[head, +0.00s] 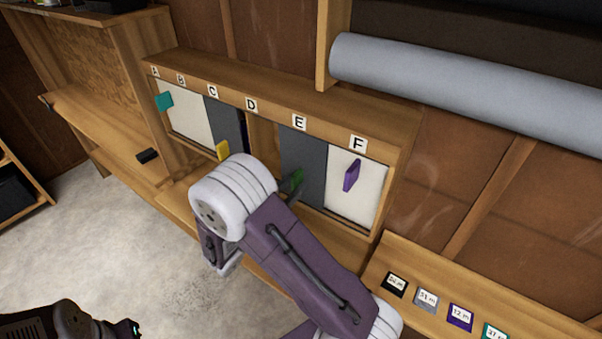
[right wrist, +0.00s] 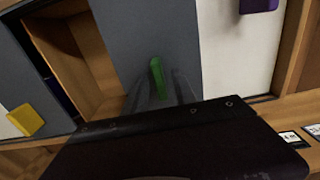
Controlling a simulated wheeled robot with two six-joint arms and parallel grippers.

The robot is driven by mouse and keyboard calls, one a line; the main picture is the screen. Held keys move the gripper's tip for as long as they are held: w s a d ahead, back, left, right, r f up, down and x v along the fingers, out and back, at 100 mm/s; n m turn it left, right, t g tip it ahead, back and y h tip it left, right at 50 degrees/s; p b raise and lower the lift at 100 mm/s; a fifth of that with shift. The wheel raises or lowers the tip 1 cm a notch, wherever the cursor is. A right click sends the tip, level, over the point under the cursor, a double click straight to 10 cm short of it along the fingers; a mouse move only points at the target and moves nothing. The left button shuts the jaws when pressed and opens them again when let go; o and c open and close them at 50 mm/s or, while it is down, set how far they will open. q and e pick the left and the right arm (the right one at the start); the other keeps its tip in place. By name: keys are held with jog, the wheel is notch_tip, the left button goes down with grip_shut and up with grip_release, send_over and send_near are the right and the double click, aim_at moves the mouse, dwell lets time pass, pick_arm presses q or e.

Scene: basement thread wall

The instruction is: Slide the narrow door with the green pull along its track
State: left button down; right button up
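The narrow dark grey door (head: 303,158) with the green pull (head: 298,180) stands under letter E in the wall cabinet. In the right wrist view the green pull (right wrist: 157,78) is upright on the grey door (right wrist: 150,35). The fingers of my right gripper (right wrist: 162,90) reach toward the door on either side of the pull. I cannot tell whether they touch it or how far they are closed. In the head view my right wrist hides most of that gripper.
An open compartment (right wrist: 75,60) lies left of the green-pull door. A white door with a purple pull (head: 351,175) is to its right. Further left are a dark door with a yellow pull (head: 223,150) and a white door with a teal pull (head: 164,101).

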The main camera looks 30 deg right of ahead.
grip_shut()
jog(key=w+a, duration=0.2)
jog(key=w, duration=0.4)
jog(key=w+a, duration=0.3)
jog(key=w, duration=0.4)
jog(key=shift+w+a+b, duration=0.25)
jog(key=shift+a+b, duration=0.05)
jog(key=shift+a, duration=0.05)
grip_release()
jog(key=shift+s, duration=0.1)
jog(key=v, duration=0.7)
